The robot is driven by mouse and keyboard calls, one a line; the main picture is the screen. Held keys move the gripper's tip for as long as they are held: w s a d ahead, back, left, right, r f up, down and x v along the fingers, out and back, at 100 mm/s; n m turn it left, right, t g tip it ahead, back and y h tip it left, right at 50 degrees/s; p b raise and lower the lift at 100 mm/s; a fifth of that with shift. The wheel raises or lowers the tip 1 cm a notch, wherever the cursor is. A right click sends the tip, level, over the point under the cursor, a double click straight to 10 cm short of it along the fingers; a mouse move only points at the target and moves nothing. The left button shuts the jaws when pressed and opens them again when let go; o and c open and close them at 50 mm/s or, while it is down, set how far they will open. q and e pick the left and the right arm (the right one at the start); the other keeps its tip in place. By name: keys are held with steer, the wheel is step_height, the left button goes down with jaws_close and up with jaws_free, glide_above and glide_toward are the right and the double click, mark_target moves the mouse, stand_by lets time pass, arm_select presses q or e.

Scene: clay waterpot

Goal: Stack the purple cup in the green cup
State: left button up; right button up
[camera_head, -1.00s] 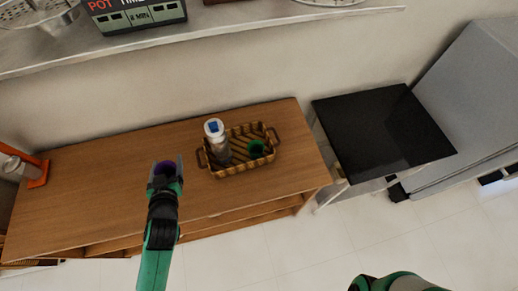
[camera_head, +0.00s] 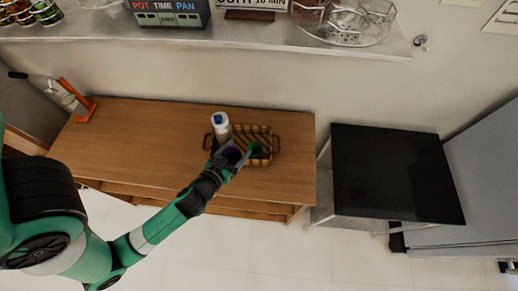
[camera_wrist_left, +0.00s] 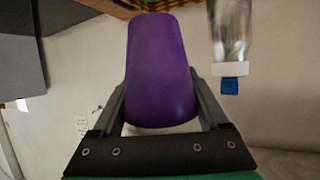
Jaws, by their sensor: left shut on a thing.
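The purple cup (camera_wrist_left: 160,72) is between the fingers of my left gripper, which is shut on it; it fills the middle of the left wrist view. In the head view the left gripper (camera_head: 232,161) holds the purple cup (camera_head: 231,154) at the front edge of the wicker basket. The green cup (camera_head: 255,148) is inside the basket, just right of the purple cup and apart from it in this view. My right gripper does not show.
The basket (camera_head: 273,132) stands on a wooden cabinet (camera_head: 150,130). A bottle with a blue-marked cap (camera_head: 220,122) stands at its left; it also shows in the left wrist view (camera_wrist_left: 231,35). An orange stand (camera_head: 84,108) is far left. The cabinet top between is clear.

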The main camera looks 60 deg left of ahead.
arm_select(q)
steer(key=x, duration=1)
steer(key=b, duration=0.2)
glide_above(258, 145)
step_height(258, 145, down, 5)
step_height(258, 145, down, 4)
steer(key=shift+w+f+b, duration=0.1)
steer(key=shift+b, duration=1.1)
steer(key=shift+f+b, duration=0.5)
steer(key=shift+b, duration=0.15)
steer(key=o, duration=1.2)
steer(key=shift+r, duration=0.1)
steer(key=shift+o, duration=0.2)
